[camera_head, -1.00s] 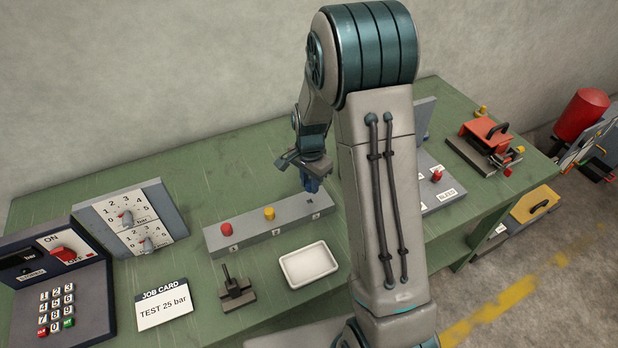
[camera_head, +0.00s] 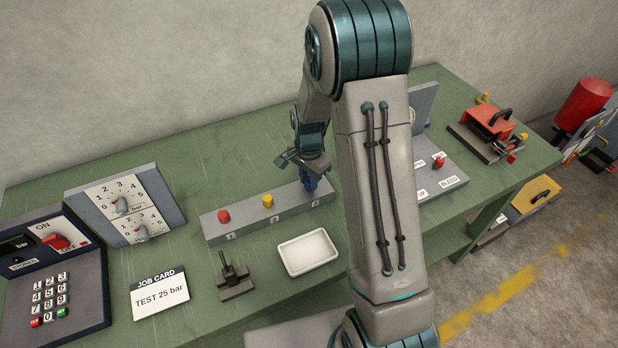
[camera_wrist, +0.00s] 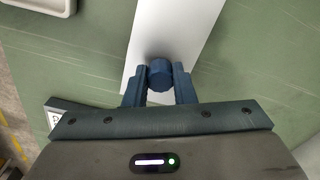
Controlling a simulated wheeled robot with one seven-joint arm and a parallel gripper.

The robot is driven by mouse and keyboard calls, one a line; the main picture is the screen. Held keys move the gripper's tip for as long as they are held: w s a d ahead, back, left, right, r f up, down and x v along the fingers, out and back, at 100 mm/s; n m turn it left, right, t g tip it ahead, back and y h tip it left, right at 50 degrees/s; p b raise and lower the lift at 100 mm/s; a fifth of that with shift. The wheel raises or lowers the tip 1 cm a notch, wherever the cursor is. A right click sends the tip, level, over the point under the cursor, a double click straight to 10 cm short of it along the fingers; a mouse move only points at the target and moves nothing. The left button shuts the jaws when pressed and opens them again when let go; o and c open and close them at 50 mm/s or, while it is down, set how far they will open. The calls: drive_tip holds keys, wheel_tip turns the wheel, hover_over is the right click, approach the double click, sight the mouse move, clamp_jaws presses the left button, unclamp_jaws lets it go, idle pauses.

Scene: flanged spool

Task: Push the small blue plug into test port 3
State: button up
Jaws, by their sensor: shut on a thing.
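My gripper (camera_wrist: 159,80) is shut on the small blue plug (camera_wrist: 160,71), which shows between the two fingertips in the wrist view. In the head view my gripper (camera_head: 312,180) points down over the right end of the grey port block (camera_head: 246,225), by the label 3. Test port 3 itself is hidden under the plug and fingers, so I cannot tell how deep the plug sits. A red plug (camera_head: 224,216) stands at port 1 and a yellow plug (camera_head: 267,201) at port 2.
A white tray (camera_head: 308,253) lies in front of the block, with a small dark fixture (camera_head: 234,278) to its left. The job card (camera_head: 160,297), a dial panel (camera_head: 125,211) and a keypad console (camera_head: 50,290) stand on the left. A bleed panel (camera_head: 440,180) is at the right, partly behind my arm.

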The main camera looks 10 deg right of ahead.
sight(309, 179)
drive_tip(key=shift+f+b, duration=0.45)
drive_tip(key=shift+f, duration=0.1)
drive_tip(key=o, duration=1)
drive_tip(key=shift+o, duration=0.2)
drive_tip(key=shift+r, duration=0.15)
wheel_tip(309, 179, up, 14)
drive_tip(key=b, duration=0.1)
drive_tip(key=shift+b, duration=0.35)
drive_tip(key=shift+f, duration=0.2)
